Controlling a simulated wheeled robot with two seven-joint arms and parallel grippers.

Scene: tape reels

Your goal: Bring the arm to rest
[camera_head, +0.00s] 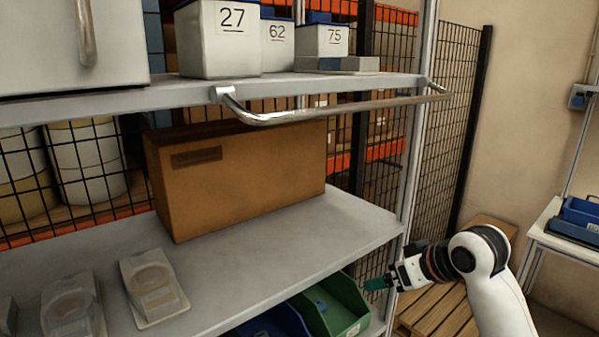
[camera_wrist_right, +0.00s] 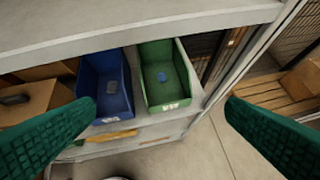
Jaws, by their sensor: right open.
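My right arm comes in from the lower right of the head view. Its gripper (camera_head: 381,283) is at the right front of the shelf unit, close to the green bin (camera_head: 337,303). In the right wrist view the two green fingers of this gripper (camera_wrist_right: 163,108) are wide apart with nothing between them. My left gripper is in neither view.
Reel packages (camera_head: 152,287) and a cardboard box (camera_head: 240,170) stand on the middle shelf (camera_head: 300,235). A metal rail (camera_head: 340,106) juts out from the upper shelf. Numbered white bins (camera_head: 217,45) stand above. A wooden pallet (camera_head: 437,312) lies behind my right arm. A side table (camera_head: 560,245) is at right.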

